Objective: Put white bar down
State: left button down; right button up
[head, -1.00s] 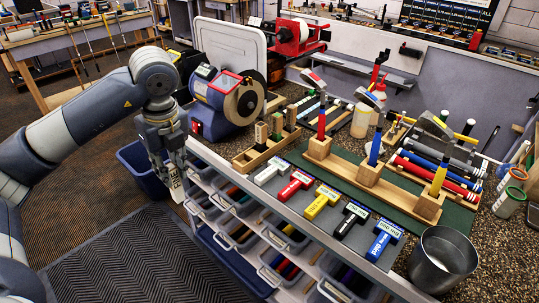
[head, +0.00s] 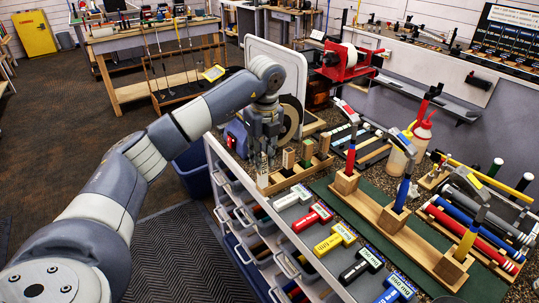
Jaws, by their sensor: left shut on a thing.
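My left gripper (head: 264,153) points down at the near left end of a small wooden rack (head: 292,178) on the bench. It is shut on the white bar (head: 262,178), a pale upright piece that shows below the fingers. The bar is at the left end of the rack; I cannot tell whether it touches or sits in it. The fingers hide its upper part. Several wooden blocks with dark or green tops (head: 307,151) stand in the rack to the right. My right gripper is not in view.
A grinder (head: 291,117) stands right behind the gripper. Coloured T-shaped pieces (head: 335,238) lie along the bench's front edge, above drawers of bins. A long wooden stand (head: 400,229) holds upright hammers to the right. A blue bin (head: 193,172) is on the floor at left.

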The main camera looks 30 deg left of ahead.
pick_arm(q)
jog(key=w+f+p, duration=0.1)
jog(key=f, duration=0.1)
jog(key=w+f+p, duration=0.1)
jog(key=w+p, duration=0.1)
jog(key=shift+w+a+f, duration=0.2)
jog(key=shift+w+f, duration=0.05)
jog(key=shift+f, duration=0.15)
jog(key=c, duration=1.4)
grip_release()
jog(key=shift+d, duration=0.1)
jog(key=r+b, duration=0.1)
jog(key=r, duration=0.3)
jog(key=r+b, duration=0.1)
jog(key=r, duration=0.3)
jog(key=d+r+b, duration=0.1)
jog(key=r, duration=0.3)
jog(key=shift+s+b, duration=0.2)
jog(key=shift+b, duration=0.2)
